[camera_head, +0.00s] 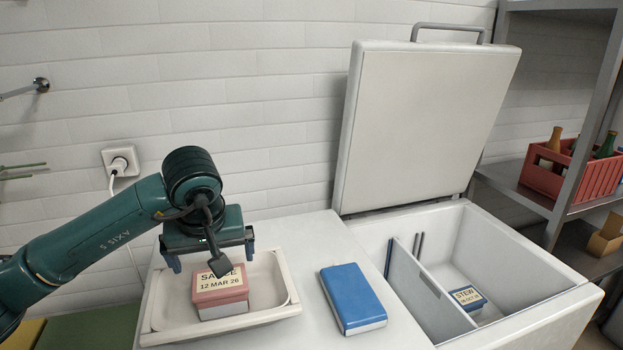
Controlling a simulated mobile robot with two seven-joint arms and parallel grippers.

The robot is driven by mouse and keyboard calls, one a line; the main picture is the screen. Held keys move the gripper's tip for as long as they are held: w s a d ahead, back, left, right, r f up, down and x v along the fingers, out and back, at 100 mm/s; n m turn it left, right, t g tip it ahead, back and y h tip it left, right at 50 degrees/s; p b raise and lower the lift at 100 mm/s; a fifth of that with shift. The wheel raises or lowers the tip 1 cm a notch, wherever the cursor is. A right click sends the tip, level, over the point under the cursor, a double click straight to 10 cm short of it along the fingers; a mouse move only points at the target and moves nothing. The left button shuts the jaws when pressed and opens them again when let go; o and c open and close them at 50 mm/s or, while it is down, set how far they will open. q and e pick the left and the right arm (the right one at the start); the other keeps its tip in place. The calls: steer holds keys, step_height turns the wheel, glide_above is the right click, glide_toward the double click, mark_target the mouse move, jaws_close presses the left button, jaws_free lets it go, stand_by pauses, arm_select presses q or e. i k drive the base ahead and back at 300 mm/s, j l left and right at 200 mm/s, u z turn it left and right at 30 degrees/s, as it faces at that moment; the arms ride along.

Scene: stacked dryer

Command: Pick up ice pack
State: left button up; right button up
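The ice pack appears to be the blue block (349,294) with a pale lower side, lying flat on the white top right of the tray. My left gripper (211,254) points down above the cream tray, left of the blue block and apart from it. Its two fingers are spread wide, with nothing visible held between them. A pink box (221,293) labelled "SAUCE 12 MAR 26" sits in the tray below the gripper, which partly hides its label. My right gripper is not in view.
The cream tray (164,325) stands on the white top (319,246). To the right, an open chest freezer (527,249) has a raised lid (424,130), a divider (416,285) and a blue "STEW" box (466,298). A red bottle crate (574,178) stands on the shelf at right.

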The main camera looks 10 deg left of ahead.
mark_target(356, 306)
steer(key=k, duration=1.5)
